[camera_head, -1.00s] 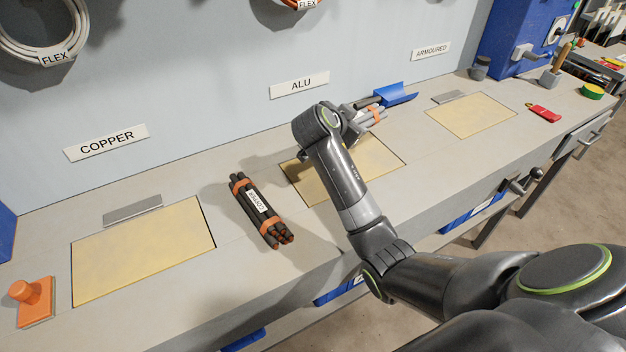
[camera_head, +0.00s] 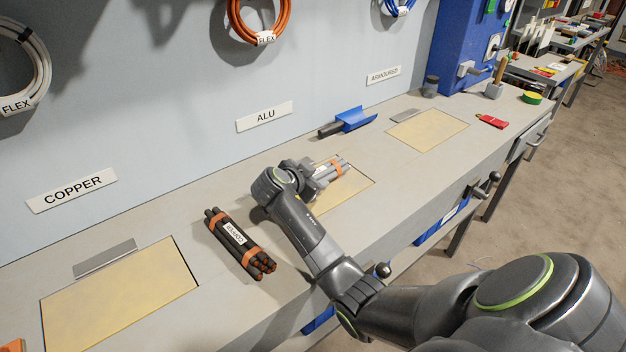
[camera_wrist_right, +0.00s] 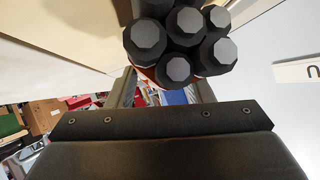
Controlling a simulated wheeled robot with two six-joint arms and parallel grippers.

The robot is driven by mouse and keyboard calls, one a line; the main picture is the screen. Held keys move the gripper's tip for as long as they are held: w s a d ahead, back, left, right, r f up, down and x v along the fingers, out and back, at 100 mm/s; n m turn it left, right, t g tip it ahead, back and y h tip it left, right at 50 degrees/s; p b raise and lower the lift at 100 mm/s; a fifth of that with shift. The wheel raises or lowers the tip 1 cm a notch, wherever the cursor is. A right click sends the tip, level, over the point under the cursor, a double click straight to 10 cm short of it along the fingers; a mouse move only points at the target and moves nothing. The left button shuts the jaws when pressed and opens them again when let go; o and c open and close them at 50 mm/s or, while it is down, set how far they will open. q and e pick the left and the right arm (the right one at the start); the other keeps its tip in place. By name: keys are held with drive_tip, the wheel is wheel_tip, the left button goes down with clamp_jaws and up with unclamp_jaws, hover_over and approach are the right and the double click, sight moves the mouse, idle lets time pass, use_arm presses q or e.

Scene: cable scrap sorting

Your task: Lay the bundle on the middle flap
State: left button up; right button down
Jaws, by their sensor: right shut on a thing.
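My right gripper (camera_head: 318,172) is shut on a bundle of grey cable pieces (camera_head: 337,168) with an orange band. The bundle is over the far part of the middle flap (camera_head: 351,190), the yellow panel below the ALU sign. I cannot tell whether it touches the flap. My right wrist and forearm hide the flap's left part. In the right wrist view the bundle's dark, many-sided ends (camera_wrist_right: 180,45) show between the fingers. My left gripper is not in view.
A black bundle with orange bands (camera_head: 238,243) lies on the bench just left of my right arm. Other yellow flaps lie left (camera_head: 120,295) and right (camera_head: 428,131). A red item (camera_head: 491,121) lies farther right.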

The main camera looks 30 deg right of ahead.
drive_tip(key=shift+f, duration=0.35)
drive_tip(key=c, duration=0.7)
unclamp_jaws()
drive_tip(key=shift+f, duration=0.1)
drive_tip(key=shift+o, duration=0.2)
drive_tip(key=v, duration=1.2)
drive_tip(key=shift+b, duration=0.35)
drive_tip(key=shift+s, duration=0.1)
